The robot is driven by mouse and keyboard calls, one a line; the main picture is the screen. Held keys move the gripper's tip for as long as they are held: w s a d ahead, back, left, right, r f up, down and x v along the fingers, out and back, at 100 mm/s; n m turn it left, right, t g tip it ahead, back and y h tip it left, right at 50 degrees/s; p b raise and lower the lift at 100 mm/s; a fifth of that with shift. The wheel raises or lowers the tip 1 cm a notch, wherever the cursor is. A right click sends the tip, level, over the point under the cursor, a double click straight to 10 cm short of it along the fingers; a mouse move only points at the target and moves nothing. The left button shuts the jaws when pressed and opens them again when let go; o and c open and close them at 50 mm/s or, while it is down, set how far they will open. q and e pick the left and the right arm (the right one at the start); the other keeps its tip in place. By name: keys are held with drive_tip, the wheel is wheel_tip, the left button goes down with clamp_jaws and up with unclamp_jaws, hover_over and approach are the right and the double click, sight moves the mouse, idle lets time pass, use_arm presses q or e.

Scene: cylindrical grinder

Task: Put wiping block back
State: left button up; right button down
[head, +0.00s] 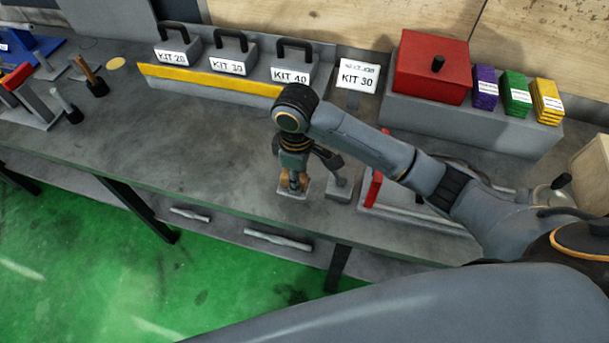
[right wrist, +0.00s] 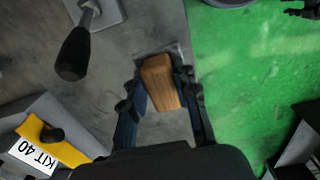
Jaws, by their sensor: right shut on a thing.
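The wiping block is a brown wooden block (right wrist: 160,82) between the fingers of my right gripper (right wrist: 163,95). In the head view my right gripper (head: 292,184) points down near the front edge of the bench, and only a little brown of the block (head: 282,184) shows beside the fingers. The gripper is shut on the block. A small light grey plate (head: 297,194) lies under it on the bench. I cannot tell whether the block touches the plate. My left gripper is not in view.
A grey base (head: 339,194) with a dark-handled tool stands close to the right; its black handle (right wrist: 74,55) shows in the wrist view. A red-edged tray (head: 372,190) lies further right. KIT weights (head: 233,66) and a red box (head: 428,72) stand behind.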

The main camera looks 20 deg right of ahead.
drive_tip(key=w+d+f, duration=0.1)
drive_tip(key=w+f, duration=0.2)
drive_tip(key=w+d+f, duration=0.1)
drive_tip(key=f, duration=0.1)
drive_tip(key=shift+w+d+p, duration=0.15)
drive_tip(key=shift+d+p, duration=0.15)
drive_tip(key=shift+p, duration=0.05)
drive_tip(key=shift+w+d+f, duration=0.25)
drive_tip(key=shift+w+f, duration=0.05)
drive_tip(key=shift+f, duration=0.15)
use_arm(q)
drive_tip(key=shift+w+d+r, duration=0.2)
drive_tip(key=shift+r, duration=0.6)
use_arm(e)
drive_tip(key=shift+w+f, duration=0.15)
drive_tip(key=shift+f, duration=1.6)
drive_tip(key=shift+f, duration=0.15)
drive_tip(key=c, duration=1)
unclamp_jaws()
